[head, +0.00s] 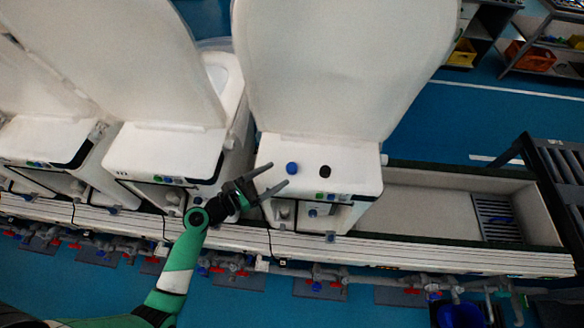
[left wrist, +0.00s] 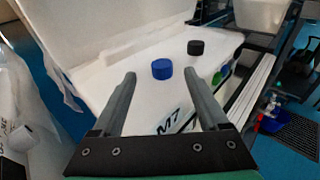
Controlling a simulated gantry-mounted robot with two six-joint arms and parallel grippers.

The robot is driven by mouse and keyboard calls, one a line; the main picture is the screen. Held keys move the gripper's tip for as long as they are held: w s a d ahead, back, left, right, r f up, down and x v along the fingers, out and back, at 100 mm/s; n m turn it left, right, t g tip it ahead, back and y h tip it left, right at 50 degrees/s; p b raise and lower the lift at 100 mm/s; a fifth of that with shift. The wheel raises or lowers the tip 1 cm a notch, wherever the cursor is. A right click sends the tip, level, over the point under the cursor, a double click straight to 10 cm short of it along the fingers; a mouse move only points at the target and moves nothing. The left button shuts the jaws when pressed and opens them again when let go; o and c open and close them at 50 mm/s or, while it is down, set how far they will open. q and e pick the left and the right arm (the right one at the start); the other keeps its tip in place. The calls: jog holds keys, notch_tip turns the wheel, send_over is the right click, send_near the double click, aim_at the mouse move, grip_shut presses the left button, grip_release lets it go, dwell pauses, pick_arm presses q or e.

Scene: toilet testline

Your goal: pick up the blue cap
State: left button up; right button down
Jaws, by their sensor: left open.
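The blue cap (head: 292,168) sits on the white top of the toilet unit in the middle of the head view. It also shows in the left wrist view (left wrist: 162,69), beyond the fingertips and between their lines. A black cap (head: 325,171) stands to its right, also in the left wrist view (left wrist: 196,47). My left gripper (head: 278,178) is open and empty, with its fingers pointing toward the blue cap and apart from it. In the left wrist view its two grey fingers (left wrist: 160,84) are spread wide. My right gripper is not in view.
A raised white lid (head: 340,65) stands behind the caps. More white units (head: 160,150) with raised lids stand to the left. An open trough (head: 430,200) with a drain grate lies to the right. Pipes with red valves run along the front.

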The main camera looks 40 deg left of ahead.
aim_at(288, 170)
pick_arm(q)
jog(key=shift+w+d+f+b, duration=0.15)
jog(key=shift+w+f, duration=0.05)
jog(key=shift+w, duration=0.7)
jog(key=shift+w+d+f+b, duration=0.1)
jog(key=shift+w+f+b, duration=0.1)
jog(key=shift+w, duration=0.65)
jog(key=shift+w+d+f+b, duration=0.15)
jog(key=shift+w, duration=0.75)
grip_shut()
